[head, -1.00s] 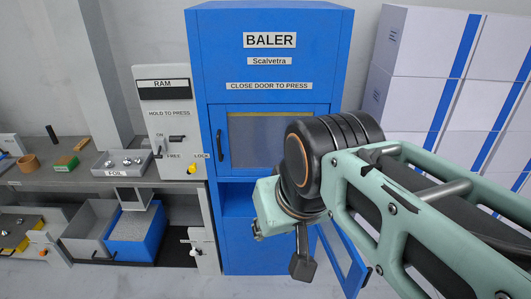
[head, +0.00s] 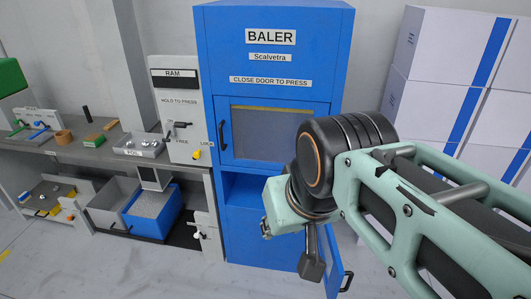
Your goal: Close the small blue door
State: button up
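The small blue door (head: 334,262) stands open at the lower right of the blue baler (head: 270,22), jutting toward me. Its black handle (head: 346,282) shows at its free edge. Much of the door is hidden behind my arm. The open recess (head: 243,188) shows at the lower front of the baler. The larger upper door (head: 265,130), with a window and a black handle at its left, sits flush in the baler front. My gripper (head: 312,262) appears as a dark piece hanging below my wrist, left of the small door. Its fingers cannot be made out, nor whether it touches the door.
White boxes with blue stripes (head: 460,75) are stacked at the right. A white RAM control panel (head: 181,110) stands left of the baler. A grey bench (head: 90,155) runs left, with a blue bin (head: 150,212) below. Grey floor (head: 130,270) is clear at the front left.

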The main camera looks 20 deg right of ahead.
aim_at(333, 281)
jog(key=k+l+u, duration=0.1)
jog(key=l+u, duration=0.2)
jog(key=l, duration=0.45)
jog(key=i+l+u, duration=0.1)
jog(key=l+u, duration=0.15)
jog(key=l, duration=0.55)
jog(key=i+l, duration=0.1)
jog(key=l, duration=0.25)
jog(key=i+l+u, duration=0.1)
jog(key=l, duration=0.3)
jog(key=k+l, duration=0.15)
jog(key=k+j+z, duration=0.1)
jog(key=j, duration=0.25)
jog(key=k+j+z, duration=0.1)
jog(key=j, duration=0.3)
jog(key=k+j+z, duration=0.1)
jog(key=j, duration=0.25)
jog(key=k+j, duration=0.1)
jog(key=k, duration=0.2)
jog(key=z, duration=0.05)
